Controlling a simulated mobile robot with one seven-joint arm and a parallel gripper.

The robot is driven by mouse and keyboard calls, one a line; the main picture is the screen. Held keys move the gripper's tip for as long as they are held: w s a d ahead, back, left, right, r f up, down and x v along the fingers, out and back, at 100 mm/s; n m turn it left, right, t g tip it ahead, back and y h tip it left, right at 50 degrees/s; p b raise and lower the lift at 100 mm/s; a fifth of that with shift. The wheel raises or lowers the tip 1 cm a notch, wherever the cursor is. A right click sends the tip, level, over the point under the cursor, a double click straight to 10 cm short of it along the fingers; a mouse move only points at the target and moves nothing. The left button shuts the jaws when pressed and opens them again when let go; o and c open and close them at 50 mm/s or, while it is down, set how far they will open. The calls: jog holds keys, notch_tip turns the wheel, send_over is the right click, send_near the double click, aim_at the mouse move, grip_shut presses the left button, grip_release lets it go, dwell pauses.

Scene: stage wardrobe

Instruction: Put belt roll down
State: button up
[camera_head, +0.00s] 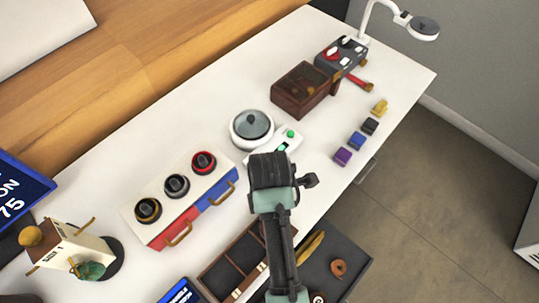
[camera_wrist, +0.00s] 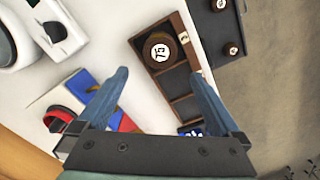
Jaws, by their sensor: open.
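The belt roll (camera_wrist: 160,50), dark brown with a round white label reading 75, sits in the end compartment of a brown divided tray (camera_wrist: 147,75) in the wrist view. My gripper (camera_wrist: 160,73) is open, its two blue-grey fingers spread wide with nothing between them. The roll lies just beyond the fingertips, apart from both as far as I can see. In the head view the tray (camera_head: 206,275) is partly behind my arm, and the roll and fingertips are hidden there.
A red and blue box (camera_head: 190,212) bearing three rolls stands left of the tray. A dark tray (camera_head: 352,252) with small items lies to its right. A round glass-topped device (camera_head: 251,127), a brown box (camera_head: 302,88) and several coloured blocks (camera_head: 356,140) stand further back.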

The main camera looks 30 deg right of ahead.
jog(key=shift+r, duration=1)
jog(key=w+r+m+t+h, duration=0.1)
jog(key=w+r+m+t, duration=0.35)
jog(key=w+r, duration=0.8)
jog(key=w+a+r+m+t, duration=0.15)
jog(key=r+t, duration=0.25)
jog(key=r, duration=0.4)
jog(key=w+a+r+m+t+h, duration=0.1)
jog(key=w+r+t, duration=0.2)
jog(key=r, duration=0.5)
jog(key=w+a+r+m+t, duration=0.1)
jog(key=w+r+m+t, duration=0.2)
jog(key=r, duration=0.5)
jog(key=s+a+r+m+t, duration=0.1)
jog(key=s+r+t, duration=0.3)
jog(key=r, duration=0.5)
jog(key=s+a+r+m+t+y, duration=0.1)
jog(key=s+a+r+t, duration=0.3)
jog(key=r, duration=0.6)
jog(key=s+a+r+m+t+y, duration=0.1)
jog(key=s+r+t, duration=0.4)
jog(key=r, duration=0.5)
jog(key=shift+s+a+m, duration=0.7)
jog(key=shift+s+m, duration=0.1)
jog(key=shift+m, duration=0.3)
